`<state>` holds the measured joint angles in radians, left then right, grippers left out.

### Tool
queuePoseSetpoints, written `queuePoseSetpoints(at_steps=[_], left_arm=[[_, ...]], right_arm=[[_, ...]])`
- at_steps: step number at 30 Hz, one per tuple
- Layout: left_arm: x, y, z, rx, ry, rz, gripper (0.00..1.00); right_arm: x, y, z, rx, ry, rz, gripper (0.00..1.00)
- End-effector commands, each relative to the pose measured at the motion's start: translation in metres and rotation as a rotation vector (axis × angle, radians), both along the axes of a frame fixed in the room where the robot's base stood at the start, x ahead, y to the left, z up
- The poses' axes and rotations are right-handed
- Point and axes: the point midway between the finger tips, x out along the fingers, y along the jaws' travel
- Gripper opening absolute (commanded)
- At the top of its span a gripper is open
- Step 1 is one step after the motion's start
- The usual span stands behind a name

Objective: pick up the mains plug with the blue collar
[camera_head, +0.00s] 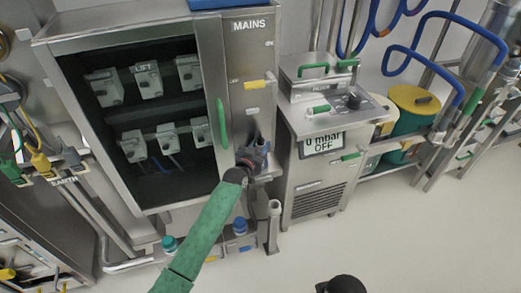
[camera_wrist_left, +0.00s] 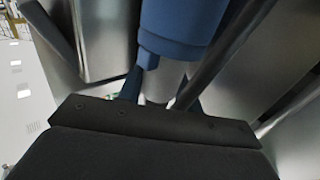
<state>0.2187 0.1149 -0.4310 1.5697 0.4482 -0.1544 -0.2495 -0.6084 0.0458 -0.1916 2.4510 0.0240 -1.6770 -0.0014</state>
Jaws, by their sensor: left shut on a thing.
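My left gripper (camera_head: 252,160) is at the front of the steel cabinet, just below the MAINS column (camera_head: 252,70). In the left wrist view, a blue collar with a pale grey part below it, the mains plug (camera_wrist_left: 180,28), stands between the fingers of the left gripper (camera_wrist_left: 160,92). The gripper is shut on it. In the head view, the plug is small and mostly hidden by the gripper. My right gripper is not seen clearly in either view.
A glass-fronted cabinet (camera_head: 125,205) with LIFT units is left of the gripper. A steel pump unit (camera_head: 310,190) reading "0 mbar OFF" stands close on the right. Low bottles with teal and blue caps (camera_head: 240,226) are below. The floor (camera_head: 400,230) at right is clear.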

Motion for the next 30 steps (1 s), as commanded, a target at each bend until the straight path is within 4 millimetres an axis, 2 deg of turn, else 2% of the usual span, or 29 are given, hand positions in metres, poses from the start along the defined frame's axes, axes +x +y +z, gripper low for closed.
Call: queuePoseSetpoints(at_steps=[5,8,19,26,30], left_arm=[[0.0,0.0,0.003,0.0,-0.001,0.0,0.04],[0.0,0.0,0.012,-0.003,-0.003,0.0,0.04],[0.0,0.0,0.071,-0.001,-0.004,0.001,0.04],[-0.04,0.021,0.067,0.001,0.0,0.0,0.04],[-0.07,0.036,0.067,0.001,0.0,0.0,0.04]], right_arm=[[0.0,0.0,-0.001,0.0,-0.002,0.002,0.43],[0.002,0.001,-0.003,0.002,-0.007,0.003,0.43],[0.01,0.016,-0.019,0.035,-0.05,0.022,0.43],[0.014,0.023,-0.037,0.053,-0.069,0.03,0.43],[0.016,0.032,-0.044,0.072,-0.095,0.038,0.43]])
